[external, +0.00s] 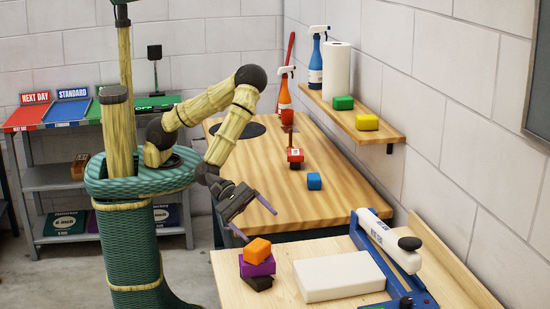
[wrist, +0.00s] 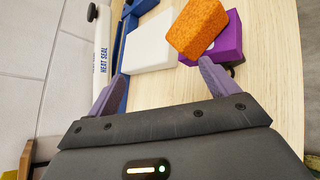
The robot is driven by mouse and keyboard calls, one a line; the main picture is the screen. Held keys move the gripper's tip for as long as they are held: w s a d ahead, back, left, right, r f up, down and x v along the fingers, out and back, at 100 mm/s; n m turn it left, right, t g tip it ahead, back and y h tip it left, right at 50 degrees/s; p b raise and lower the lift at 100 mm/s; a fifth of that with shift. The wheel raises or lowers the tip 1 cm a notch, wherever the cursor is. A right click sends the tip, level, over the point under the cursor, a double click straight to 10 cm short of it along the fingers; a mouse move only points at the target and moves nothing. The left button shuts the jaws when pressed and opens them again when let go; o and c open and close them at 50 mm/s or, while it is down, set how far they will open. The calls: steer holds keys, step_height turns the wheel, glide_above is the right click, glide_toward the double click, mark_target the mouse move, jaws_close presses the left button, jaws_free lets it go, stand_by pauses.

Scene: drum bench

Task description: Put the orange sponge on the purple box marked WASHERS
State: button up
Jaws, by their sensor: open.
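The orange sponge (external: 257,249) sits on top of the purple box (external: 257,267) at the near left of the front bench, turned a little against it. In the wrist view the sponge (wrist: 197,28) covers part of the purple box (wrist: 232,38) and overhangs one side. No WASHERS lettering is readable. My gripper (external: 258,226) is open and empty, above and behind the sponge and apart from it. In the wrist view, the gripper (wrist: 162,72) has bare bench between its purple fingers; the right fingertip appears just below the sponge and box.
A dark item (external: 258,284) lies against the purple box's near side. A white block (external: 340,276) and a blue-and-white heat sealer (external: 390,245) stand to the right. The rear bench holds a blue block (external: 314,181) and a red item (external: 295,157). Bare wood lies between.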

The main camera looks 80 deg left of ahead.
steer(key=w+a+m+g+y, duration=0.1)
steer(key=w+a+m+y, duration=0.1)
steer(key=w+a+m, duration=0.35)
steer(key=w+a+r+m+y, duration=0.1)
steer(key=w+a+m+y, duration=0.15)
steer(key=a, duration=0.65)
steer(key=w+a+m+g+y, duration=0.1)
steer(key=w+a+m, duration=0.2)
steer(key=a+m, duration=0.35)
steer(key=s+a+r+m+g+y, duration=0.1)
steer(key=s+a+r+y, duration=0.1)
steer(key=a, duration=1)
steer(key=s+a+r+m+g+y, duration=0.2)
steer(key=s+a+r, duration=0.1)
steer(key=a, duration=0.9)
steer(key=shift+s+a+r, duration=0.15)
steer(key=shift+s+r, duration=0.15)
steer(key=shift+s, duration=0.5)
